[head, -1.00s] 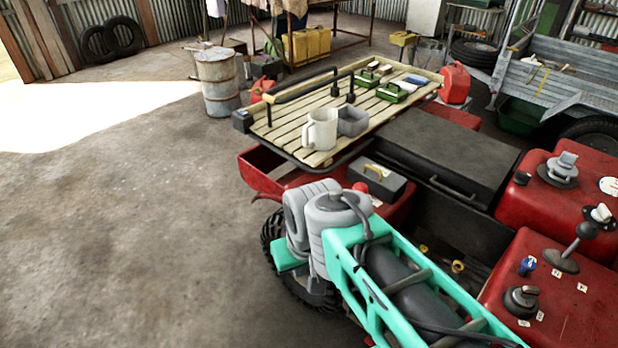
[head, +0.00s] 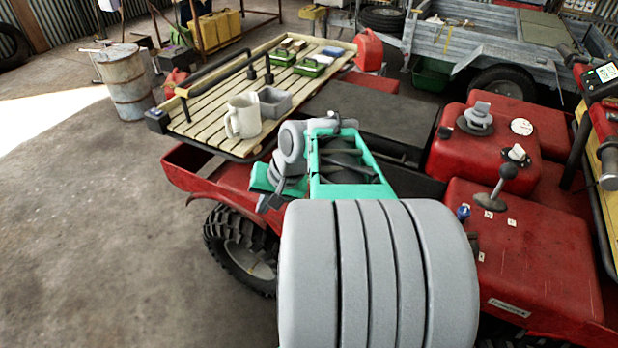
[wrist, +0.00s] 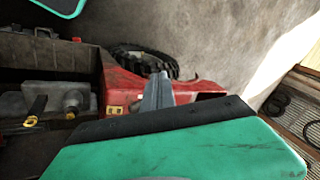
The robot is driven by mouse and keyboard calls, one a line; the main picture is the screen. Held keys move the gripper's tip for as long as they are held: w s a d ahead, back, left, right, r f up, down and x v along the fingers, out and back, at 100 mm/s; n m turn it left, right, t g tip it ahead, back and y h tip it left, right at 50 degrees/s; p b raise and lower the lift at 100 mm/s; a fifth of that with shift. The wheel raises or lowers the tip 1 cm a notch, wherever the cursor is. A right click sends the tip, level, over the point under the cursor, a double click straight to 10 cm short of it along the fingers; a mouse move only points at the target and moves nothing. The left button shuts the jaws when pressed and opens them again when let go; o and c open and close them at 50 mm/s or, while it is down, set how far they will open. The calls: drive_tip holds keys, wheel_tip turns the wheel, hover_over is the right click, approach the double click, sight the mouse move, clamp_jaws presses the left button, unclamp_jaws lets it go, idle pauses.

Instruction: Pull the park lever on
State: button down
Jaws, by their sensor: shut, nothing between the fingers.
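My gripper (wrist: 157,93) shows in the wrist view as grey fingers closed together beyond its green and black housing, with nothing held. They are over the red fender edge of the quad. To their left, two yellow-tipped handles (wrist: 36,108) (wrist: 72,106) stand in a dark recess. In the head view a black-knobbed lever (head: 496,190) stands upright on the red cover, apart from my arm. A small blue knob (head: 463,212) is beside it. No marking readable here says which is the park lever.
A slatted rack (head: 205,125) carries a cream jug (head: 243,116), a grey bin (head: 273,102) and green boxes. A handlebar (head: 608,160) rises at the right. A grey trailer (head: 465,50) stands behind. The concrete floor (head: 90,240) at left is clear.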

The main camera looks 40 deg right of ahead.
drive_tip(key=s+d+m+t, duration=0.2)
drive_tip(key=s+d+m, duration=0.2)
drive_tip(key=d, duration=0.5)
drive_tip(key=s+d+m+t, duration=0.2)
drive_tip(key=d+m, duration=0.3)
drive_tip(key=d, duration=0.5)
drive_tip(key=shift+s+d+r+t+b, duration=0.15)
drive_tip(key=shift+s+r+t+b, duration=0.25)
drive_tip(key=shift+s, duration=0.45)
drive_tip(key=w+a+f, duration=0.2)
drive_tip(key=w+f, duration=0.3)
drive_tip(key=w, duration=0.6)
drive_tip(key=shift+w+f+p, duration=0.2)
drive_tip(key=shift+f+p, duration=0.1)
drive_tip(key=shift+f, duration=0.05)
drive_tip(key=shift+r, duration=0.15)
